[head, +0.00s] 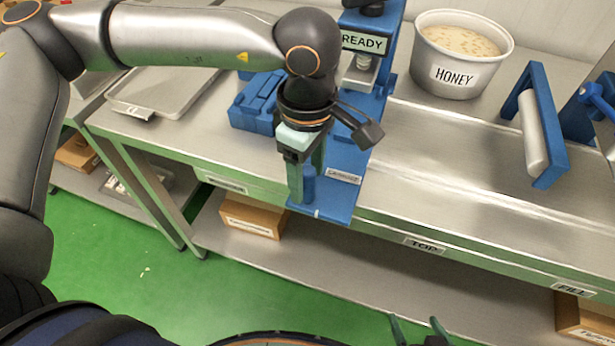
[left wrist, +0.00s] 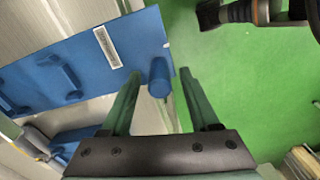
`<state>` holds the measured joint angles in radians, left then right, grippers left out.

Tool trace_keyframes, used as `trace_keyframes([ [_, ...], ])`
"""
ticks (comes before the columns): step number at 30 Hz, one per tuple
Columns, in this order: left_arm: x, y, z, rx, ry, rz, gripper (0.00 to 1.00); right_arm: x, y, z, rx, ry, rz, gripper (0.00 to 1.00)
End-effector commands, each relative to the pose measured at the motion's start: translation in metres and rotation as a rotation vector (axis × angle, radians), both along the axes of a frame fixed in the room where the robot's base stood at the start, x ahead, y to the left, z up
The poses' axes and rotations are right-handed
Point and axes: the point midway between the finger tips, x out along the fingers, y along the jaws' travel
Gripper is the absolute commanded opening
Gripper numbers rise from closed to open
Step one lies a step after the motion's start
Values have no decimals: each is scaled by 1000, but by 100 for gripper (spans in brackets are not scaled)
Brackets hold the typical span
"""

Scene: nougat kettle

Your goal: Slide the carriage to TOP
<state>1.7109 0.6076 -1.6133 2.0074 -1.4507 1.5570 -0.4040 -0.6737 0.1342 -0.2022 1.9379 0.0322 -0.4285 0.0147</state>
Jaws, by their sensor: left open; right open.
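The blue carriage (head: 338,200) lies across the table's front edge, left of the TOP label (head: 424,246). It bears a small white label and an upright blue peg (head: 308,185) near its front end. My left gripper (head: 307,190) is open and points down at the peg. In the left wrist view, the peg (left wrist: 159,78) shows between the two green fingertips, with a gap on either side. Part of the carriage is hidden behind my left arm in the head view. My right gripper (head: 419,325) is open and empty at the bottom, away from the table.
A READY sign (head: 363,42) stands behind the carriage. A blue block (head: 257,103) and a metal tray (head: 165,92) lie to its left. A HONEY tub (head: 461,55) and a blue-framed roller (head: 533,130) stand at right. The metal track right of the carriage is clear. A FILL label (head: 573,289) is further right.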

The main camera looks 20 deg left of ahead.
Motion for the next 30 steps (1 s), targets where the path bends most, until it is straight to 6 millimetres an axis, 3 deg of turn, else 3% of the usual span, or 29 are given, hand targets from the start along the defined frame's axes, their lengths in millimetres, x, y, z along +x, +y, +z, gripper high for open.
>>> trace_keyframes([
  [6,0,0,-17,0,1,0,62,0,-2,0,-2,-1,-2,100],
  [14,0,0,-18,-1,0,0,62,2,-2,1,-3,-4,-2,100],
  [30,0,0,-17,-1,0,0,3,4,-1,2,-2,-10,-2,100],
])
